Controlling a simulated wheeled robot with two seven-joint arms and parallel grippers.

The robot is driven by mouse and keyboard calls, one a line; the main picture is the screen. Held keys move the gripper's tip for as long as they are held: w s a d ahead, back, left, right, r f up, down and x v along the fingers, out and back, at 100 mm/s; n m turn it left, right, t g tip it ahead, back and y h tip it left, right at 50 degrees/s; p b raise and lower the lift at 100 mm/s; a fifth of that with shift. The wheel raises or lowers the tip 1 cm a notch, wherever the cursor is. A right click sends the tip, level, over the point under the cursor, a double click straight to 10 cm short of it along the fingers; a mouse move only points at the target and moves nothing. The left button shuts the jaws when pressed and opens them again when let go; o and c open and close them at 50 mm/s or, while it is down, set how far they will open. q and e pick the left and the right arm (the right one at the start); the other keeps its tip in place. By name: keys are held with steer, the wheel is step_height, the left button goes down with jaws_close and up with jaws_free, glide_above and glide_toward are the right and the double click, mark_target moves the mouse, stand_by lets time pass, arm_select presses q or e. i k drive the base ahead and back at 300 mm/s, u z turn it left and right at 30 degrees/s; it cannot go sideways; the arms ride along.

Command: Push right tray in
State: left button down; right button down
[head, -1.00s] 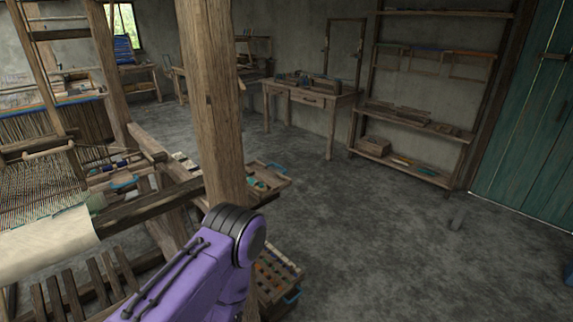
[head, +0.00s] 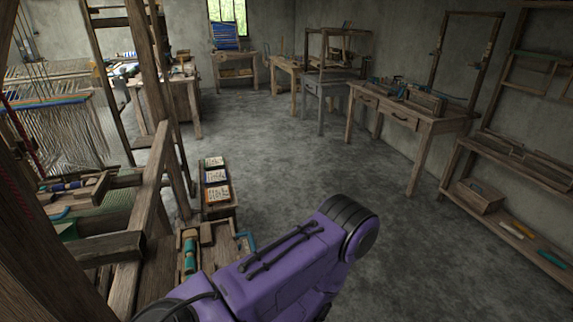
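I cannot tell whether this is the right tray. Neither of my grippers shows in the head view.
The loom's posts and beams (head: 150,190) fill the left side. A narrow box with several cards (head: 216,178) stands behind the tray. A wooden table (head: 409,120) and shelves (head: 510,200) line the right wall. The grey floor (head: 290,150) between is clear.

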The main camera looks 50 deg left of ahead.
mark_target(220, 249)
steer(key=i, duration=0.85)
steer(key=u, duration=2.8)
steer(key=k, duration=0.5)
steer(key=z, duration=0.85)
steer(key=i, duration=0.65)
steer(key=u, duration=0.5)
